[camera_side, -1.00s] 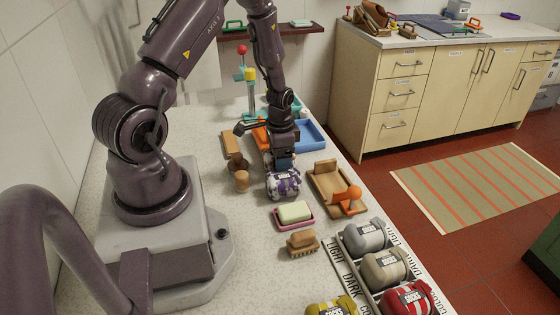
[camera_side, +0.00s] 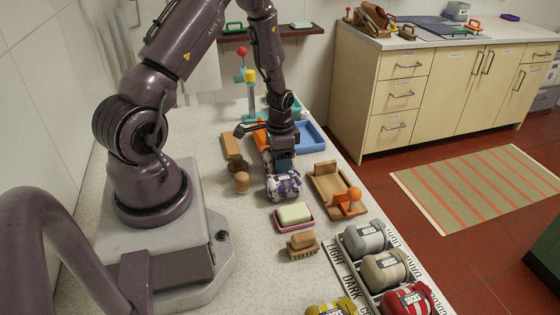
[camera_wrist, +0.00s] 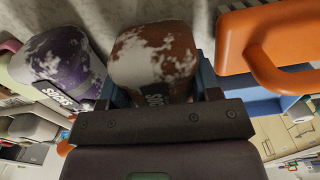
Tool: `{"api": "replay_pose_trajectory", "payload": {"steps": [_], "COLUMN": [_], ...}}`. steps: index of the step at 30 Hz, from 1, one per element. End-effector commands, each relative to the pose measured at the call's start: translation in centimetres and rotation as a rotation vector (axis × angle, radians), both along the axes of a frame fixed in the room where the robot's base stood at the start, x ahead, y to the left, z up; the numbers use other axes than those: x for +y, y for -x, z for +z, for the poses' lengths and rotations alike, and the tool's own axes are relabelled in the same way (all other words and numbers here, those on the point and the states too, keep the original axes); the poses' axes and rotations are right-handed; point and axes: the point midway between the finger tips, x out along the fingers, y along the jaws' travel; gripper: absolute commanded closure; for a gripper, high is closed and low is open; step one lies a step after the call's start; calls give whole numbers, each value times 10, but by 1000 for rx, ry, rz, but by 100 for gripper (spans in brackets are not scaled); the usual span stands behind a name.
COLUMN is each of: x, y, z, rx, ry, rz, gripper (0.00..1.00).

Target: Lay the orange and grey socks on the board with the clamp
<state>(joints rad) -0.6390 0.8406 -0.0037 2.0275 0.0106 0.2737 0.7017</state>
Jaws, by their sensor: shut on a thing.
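The orange and grey socks are a rolled bundle (camera_wrist: 155,58), rusty brown and pale grey, with a "SOCKS" label. In the wrist view they sit between the blue fingers of my gripper (camera_wrist: 158,90), which is shut on them. In the side view my gripper (camera_side: 283,163) is low over the counter, just behind the purple and white socks (camera_side: 284,185); the held bundle is mostly hidden there. I cannot tell whether it touches the counter. The wooden board (camera_side: 325,183) with its orange clamp (camera_side: 350,201) lies to the right of my gripper. No socks show on the board.
The purple socks also show close beside the held bundle in the wrist view (camera_wrist: 62,65). A pink soap dish (camera_side: 306,224), a brush (camera_side: 302,246) and a labelled sorting tray (camera_side: 347,268) with sock rolls lie nearer. A blue tray (camera_side: 318,138) stands behind; wooden items (camera_side: 241,181) stand left.

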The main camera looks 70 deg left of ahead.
Motion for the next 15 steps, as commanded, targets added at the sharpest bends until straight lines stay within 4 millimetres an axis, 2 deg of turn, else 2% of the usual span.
{"api": "replay_pose_trajectory", "payload": {"steps": [12,15], "x": [0,-1], "y": [-1,-2], "z": [70,82], "rx": [-5,-4], "ry": [-4,-2], "rz": [0,-5], "gripper": [74,74]}}
